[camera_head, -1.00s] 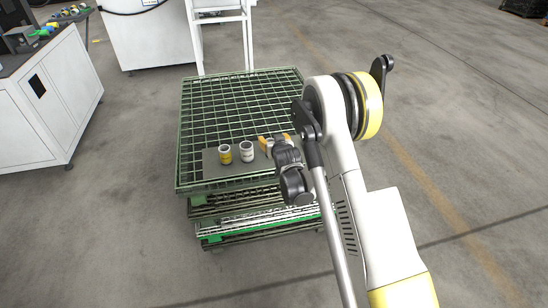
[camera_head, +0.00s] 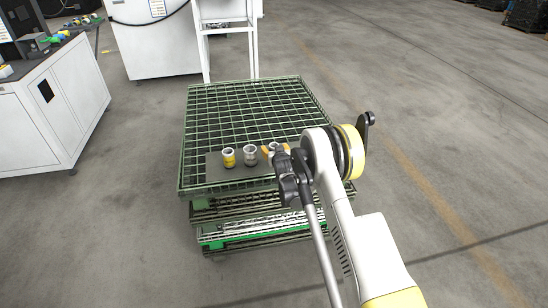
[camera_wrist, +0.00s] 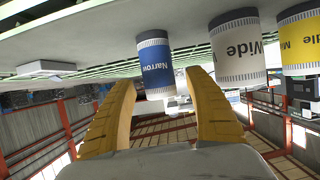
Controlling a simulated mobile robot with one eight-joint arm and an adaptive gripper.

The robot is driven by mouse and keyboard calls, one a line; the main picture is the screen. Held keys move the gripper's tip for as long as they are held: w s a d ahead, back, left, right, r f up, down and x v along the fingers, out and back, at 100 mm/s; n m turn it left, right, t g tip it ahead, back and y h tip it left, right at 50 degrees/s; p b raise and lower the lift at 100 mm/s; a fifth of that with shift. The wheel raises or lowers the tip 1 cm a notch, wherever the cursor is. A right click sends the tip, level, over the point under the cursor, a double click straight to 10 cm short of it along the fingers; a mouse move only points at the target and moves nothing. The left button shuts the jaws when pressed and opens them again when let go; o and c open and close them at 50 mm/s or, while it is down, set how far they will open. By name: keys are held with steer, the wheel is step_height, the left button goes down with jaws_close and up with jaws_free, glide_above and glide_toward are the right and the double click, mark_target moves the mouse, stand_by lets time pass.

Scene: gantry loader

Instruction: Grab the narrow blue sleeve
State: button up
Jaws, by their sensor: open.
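The narrow blue sleeve (camera_wrist: 156,64) is a small blue cylinder with white bands and the word "Narrow". It appears upside down in the wrist view, standing on a grey plate (camera_head: 216,172). My gripper (camera_wrist: 160,80) is open, with one yellow finger to each side of the blue sleeve in the picture. Neither finger shows contact with it, and how deep it sits between the tips is unclear. In the head view my gripper (camera_head: 275,152) is at the right of the sleeve row and largely covers the blue sleeve.
A white "Wide" sleeve (camera_wrist: 237,48) stands beside the blue one, close to my finger. A yellow sleeve (camera_wrist: 299,40) stands beyond it. The plate rests on a green mesh pallet (camera_head: 240,108), clear behind the row. White cabinets (camera_head: 40,115) stand to the left.

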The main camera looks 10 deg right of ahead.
steer(key=shift+w+f, duration=0.1)
steer(key=shift+w, duration=0.3)
steer(key=c, duration=1.3)
jaws_close()
